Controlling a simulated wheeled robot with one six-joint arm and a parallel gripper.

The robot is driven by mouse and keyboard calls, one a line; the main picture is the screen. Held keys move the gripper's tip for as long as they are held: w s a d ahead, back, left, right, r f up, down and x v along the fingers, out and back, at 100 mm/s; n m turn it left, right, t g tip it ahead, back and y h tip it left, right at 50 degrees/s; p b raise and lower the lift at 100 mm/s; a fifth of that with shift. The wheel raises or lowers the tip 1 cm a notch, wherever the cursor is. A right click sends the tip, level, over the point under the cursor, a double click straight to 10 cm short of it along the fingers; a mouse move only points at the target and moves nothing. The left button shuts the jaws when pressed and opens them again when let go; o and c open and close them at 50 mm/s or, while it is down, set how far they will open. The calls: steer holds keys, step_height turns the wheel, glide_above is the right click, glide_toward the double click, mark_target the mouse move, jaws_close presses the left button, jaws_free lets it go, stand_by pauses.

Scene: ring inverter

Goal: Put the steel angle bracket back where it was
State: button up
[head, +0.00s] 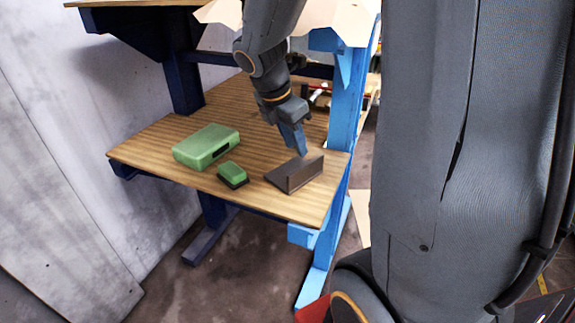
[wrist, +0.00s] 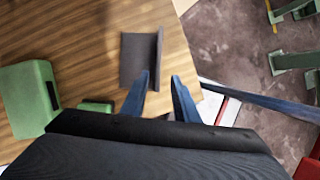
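The steel angle bracket (head: 297,174) is a dark grey L-shaped piece resting on the wooden shelf near its front right corner, one flange flat and one upright. It also shows in the wrist view (wrist: 137,60), near the shelf edge. My gripper (head: 297,152) is just behind and above the bracket in the head view.
A green case (head: 206,147) and a small green block with a dark base (head: 232,175) stand left of the bracket on the wooden shelf (head: 150,150). A light blue post (head: 345,110) rises at the shelf's right side. The shelf's back left is bare.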

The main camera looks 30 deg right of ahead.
steer(key=s+a+f+m+y, duration=0.4)
steer(key=s+a+m, duration=0.6)
steer(key=m, duration=1)
step_height(320, 180, down, 2)
steer(key=shift+a+f, duration=0.2)
steer(key=shift+a, duration=1)
